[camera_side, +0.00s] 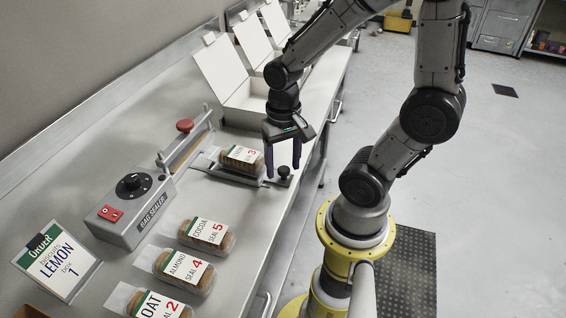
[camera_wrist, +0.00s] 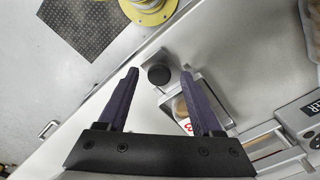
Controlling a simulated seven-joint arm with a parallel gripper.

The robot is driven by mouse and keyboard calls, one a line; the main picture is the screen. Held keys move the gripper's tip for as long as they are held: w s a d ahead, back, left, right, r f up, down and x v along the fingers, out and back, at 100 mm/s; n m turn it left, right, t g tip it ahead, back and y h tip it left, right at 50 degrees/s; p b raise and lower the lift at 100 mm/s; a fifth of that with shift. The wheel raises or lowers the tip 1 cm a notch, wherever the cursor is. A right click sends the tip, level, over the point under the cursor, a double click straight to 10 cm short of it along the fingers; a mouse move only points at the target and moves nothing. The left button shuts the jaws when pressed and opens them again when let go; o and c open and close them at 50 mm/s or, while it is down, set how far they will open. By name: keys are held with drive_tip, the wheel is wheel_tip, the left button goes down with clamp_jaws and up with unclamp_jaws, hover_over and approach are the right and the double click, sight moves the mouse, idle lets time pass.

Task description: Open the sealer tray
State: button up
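The bag sealer (camera_side: 135,208) is a grey unit with a black dial and a red switch, and a long arm with a red knob (camera_side: 185,125). Its sealer tray (camera_side: 222,172) is a low grey tray on the table's right side, with a dark round knob (camera_side: 284,171) at its near end. The knob also shows in the wrist view (camera_wrist: 158,75). A labelled bag marked 3 (camera_side: 241,158) lies on the tray. My gripper (camera_side: 283,170) is open and empty, pointing down at the knob. In both views the knob appears between the fingertips; contact is not clear.
Bags marked Cocoa 5 (camera_side: 205,235), Almond 4 (camera_side: 180,270) and Oat 2 (camera_side: 150,303) lie in front. An order card (camera_side: 57,262) stands at left. Open white boxes (camera_side: 220,70) line the back. The table edge is just right of the tray.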

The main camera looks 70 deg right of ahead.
wheel_tip(320, 180, up, 14)
idle(0.7)
drive_tip(key=shift+f, duration=0.15)
drive_tip(key=a+n+t, duration=0.1)
drive_tip(key=n+t, duration=0.1)
drive_tip(key=n, duration=0.1)
drive_tip(key=s+a+n+t, duration=0.1)
drive_tip(key=a+n, duration=0.1)
drive_tip(key=n, duration=0.1)
drive_tip(key=s+a+n+t, duration=0.1)
drive_tip(key=a+n+t, duration=0.1)
drive_tip(key=n, duration=0.1)
drive_tip(key=shift+f+t, duration=0.1)
drive_tip(key=shift+t, duration=0.2)
